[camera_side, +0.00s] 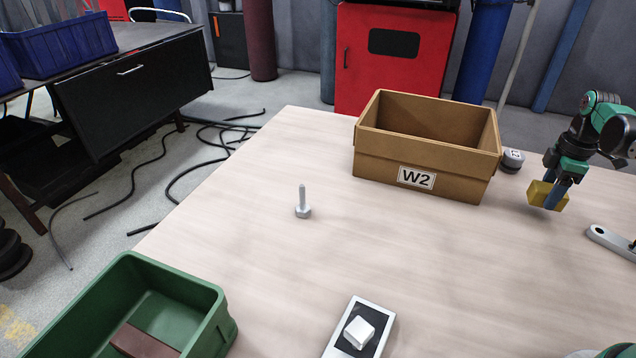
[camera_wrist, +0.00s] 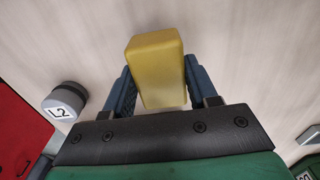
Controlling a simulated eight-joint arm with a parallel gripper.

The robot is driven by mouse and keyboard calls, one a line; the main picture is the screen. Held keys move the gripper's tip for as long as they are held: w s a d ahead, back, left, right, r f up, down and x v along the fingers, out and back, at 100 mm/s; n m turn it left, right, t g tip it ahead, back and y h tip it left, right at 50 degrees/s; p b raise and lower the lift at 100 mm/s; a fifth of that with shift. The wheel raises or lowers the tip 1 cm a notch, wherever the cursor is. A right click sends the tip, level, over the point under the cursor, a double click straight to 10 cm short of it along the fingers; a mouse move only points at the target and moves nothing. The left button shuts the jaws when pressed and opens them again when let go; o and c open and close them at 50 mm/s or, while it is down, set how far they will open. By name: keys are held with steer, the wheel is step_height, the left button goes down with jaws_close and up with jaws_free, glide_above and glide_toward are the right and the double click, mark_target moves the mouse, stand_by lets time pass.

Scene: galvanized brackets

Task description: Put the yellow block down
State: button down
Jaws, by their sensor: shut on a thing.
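The yellow block (camera_side: 548,195) is at the right of the side view, to the right of the brown W2 box. My gripper (camera_side: 556,190) is shut on it, with a dark blue finger across its near face. In the wrist view the yellow block (camera_wrist: 157,70) sits between the two blue fingers of my gripper (camera_wrist: 156,88), its far end reaching past the fingertips. The block appears to be close above the wooden table (camera_side: 420,260); whether it touches the table I cannot tell.
A brown box (camera_side: 440,160) labelled W2 stands at the table's back. A grey cylinder (camera_side: 511,161) labelled L2 is between it and my gripper. A grey flat bar (camera_side: 612,241) lies in front.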

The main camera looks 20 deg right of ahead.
mark_target(543, 201)
steer(key=shift+f, duration=1.45)
steer(key=shift+f, duration=0.15)
steer(key=shift+c, duration=1.2)
jaws_free()
